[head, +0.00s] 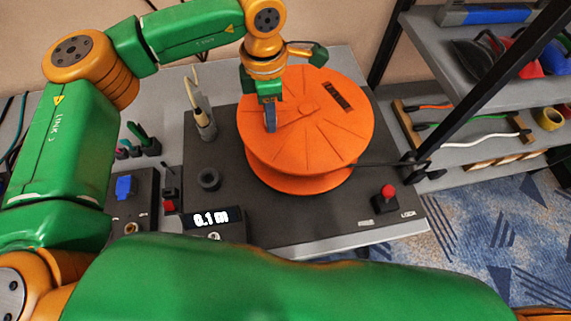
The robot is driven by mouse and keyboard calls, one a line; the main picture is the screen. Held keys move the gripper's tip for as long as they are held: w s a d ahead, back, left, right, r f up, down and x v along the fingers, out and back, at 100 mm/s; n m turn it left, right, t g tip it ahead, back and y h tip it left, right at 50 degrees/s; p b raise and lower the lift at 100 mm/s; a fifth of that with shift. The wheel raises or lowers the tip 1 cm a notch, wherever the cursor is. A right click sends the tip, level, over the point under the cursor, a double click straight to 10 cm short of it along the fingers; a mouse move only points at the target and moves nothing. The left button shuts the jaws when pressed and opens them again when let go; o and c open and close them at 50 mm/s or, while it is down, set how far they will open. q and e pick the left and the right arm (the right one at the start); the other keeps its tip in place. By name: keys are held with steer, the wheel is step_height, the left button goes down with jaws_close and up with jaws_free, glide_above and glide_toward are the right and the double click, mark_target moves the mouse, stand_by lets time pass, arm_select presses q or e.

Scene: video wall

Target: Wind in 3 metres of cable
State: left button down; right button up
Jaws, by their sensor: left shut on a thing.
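An orange cable reel (335,130) lies flat on a dark grey base plate (300,222) on the bench. A dark cable (385,163) runs from the reel's right side to a black fitting (410,163). A small display (211,218) in front reads 0.1 m. My left gripper (270,122) points down over the left part of the reel's top and is shut on the crank handle there; its fingers hide most of the handle. My right gripper is not in view.
A red button (387,191) stands on the plate's right. A grey post (204,122) and a blue switch (126,187) stand at left. Shelves (470,80) with tools and coloured cables stand at right. My green arm link covers the bottom.

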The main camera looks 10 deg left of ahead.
arm_select(q)
steer(key=w, duration=0.1)
steer(key=w+a, duration=0.1)
steer(key=w, duration=0.1)
steer(key=shift+w+a+p, duration=0.1)
steer(key=shift+a+p, duration=0.1)
steer(key=shift+p, duration=0.15)
steer(key=shift+w+a, duration=0.15)
steer(key=shift+w, duration=0.35)
steer(key=c, duration=0.9)
jaws_free()
steer(key=shift+s, duration=0.1)
steer(key=o, duration=0.3)
steer(key=shift+f, duration=0.1)
steer(key=shift+o, duration=0.2)
step_height(320, 180, up, 7)
steer(key=p, duration=0.5)
